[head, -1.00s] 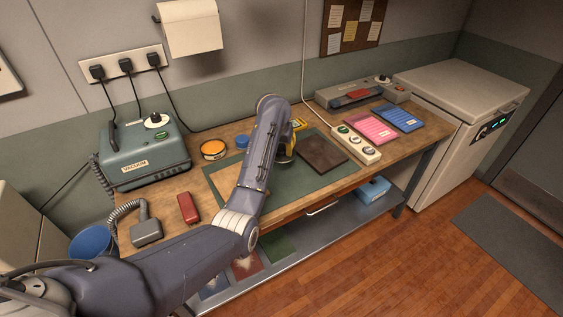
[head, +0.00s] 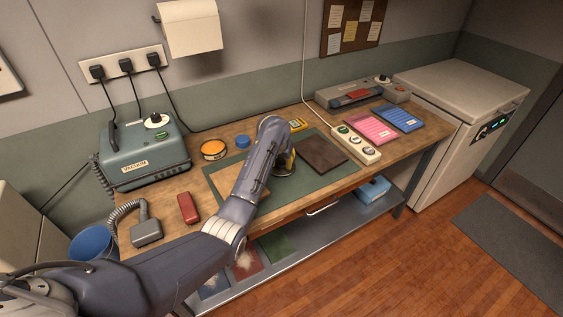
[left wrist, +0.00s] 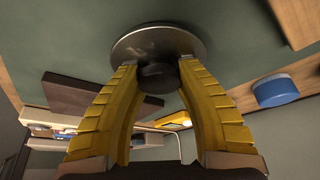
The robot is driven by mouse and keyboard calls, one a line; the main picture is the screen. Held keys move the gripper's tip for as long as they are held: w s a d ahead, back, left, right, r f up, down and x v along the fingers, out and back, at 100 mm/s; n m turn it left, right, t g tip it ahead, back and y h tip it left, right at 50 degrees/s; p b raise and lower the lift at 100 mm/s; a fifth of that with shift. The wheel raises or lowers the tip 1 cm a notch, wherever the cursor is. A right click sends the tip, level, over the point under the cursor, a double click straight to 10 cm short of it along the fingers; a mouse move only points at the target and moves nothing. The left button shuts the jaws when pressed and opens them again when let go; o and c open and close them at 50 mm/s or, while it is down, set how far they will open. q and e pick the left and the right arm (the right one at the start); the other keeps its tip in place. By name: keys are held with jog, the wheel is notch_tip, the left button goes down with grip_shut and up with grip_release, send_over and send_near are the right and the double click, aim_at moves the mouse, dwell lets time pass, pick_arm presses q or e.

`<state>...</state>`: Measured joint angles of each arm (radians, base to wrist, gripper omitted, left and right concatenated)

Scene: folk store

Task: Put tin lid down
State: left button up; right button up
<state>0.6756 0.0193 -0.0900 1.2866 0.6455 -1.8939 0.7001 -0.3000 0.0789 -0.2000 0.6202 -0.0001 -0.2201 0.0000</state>
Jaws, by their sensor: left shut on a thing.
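The tin lid is a round grey metal disc (left wrist: 158,42) with a dark knob (left wrist: 158,77), seen in the left wrist view. My left gripper (left wrist: 158,74) has yellow ribbed fingers closed on the dark knob. In the head view my left gripper (head: 284,164) is low over the green mat (head: 310,178), mostly hidden by my own arm, and the lid cannot be made out there. Whether the lid touches the mat is unclear. My right gripper is not in view.
A dark brown slab (head: 323,154) lies just right of the gripper. A blue round cap (head: 242,142), an orange-rimmed tin (head: 214,149) and a yellow device (head: 298,124) stand behind. A red block (head: 188,208) lies to the left. The mat's front right part is clear.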

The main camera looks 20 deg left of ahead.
pick_arm(q)
jog(key=shift+f, duration=0.1)
jog(key=o, duration=1.2)
jog(key=shift+c, duration=0.2)
jog(key=v, duration=1.2)
